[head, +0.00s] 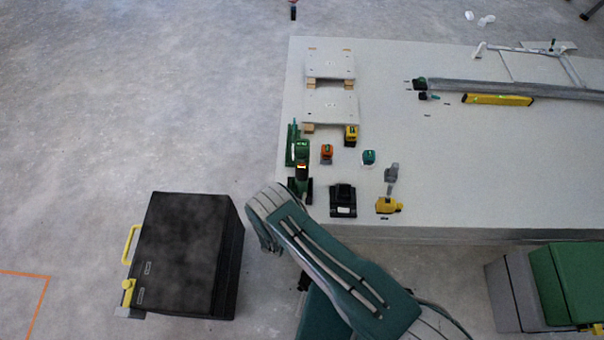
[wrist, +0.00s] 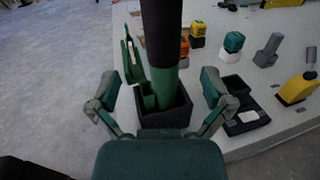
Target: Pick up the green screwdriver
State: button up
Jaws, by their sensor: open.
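The green screwdriver (head: 302,152) looks like a cordless driver with a dark base, upright near the front left corner of the table (head: 480,170). In the wrist view the screwdriver (wrist: 165,82) rises in the middle, with a black upper part and a black box-like base. My gripper (wrist: 160,90) is open, one finger at each side of the screwdriver in the picture. I see no contact; the depth between them is hard to judge. In the head view my arm covers the area in front of the table and the gripper cannot be made out.
A flat green piece (wrist: 129,60) stands close left of the screwdriver. A black block (head: 343,201), an orange item (head: 327,154), a teal item (head: 369,157) and a yellow tool (head: 387,205) stand to its right. A black case (head: 190,250) is on the floor at left.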

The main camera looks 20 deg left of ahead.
aim_at(299, 174)
jog(key=w, duration=0.9)
jog(key=shift+w+d+r, duration=0.25)
jog(key=shift+w, duration=0.05)
jog(key=c, duration=1.3)
jog(key=shift+a+r, duration=0.1)
jog(key=shift+r, duration=0.05)
jog(key=shift+c, duration=0.2)
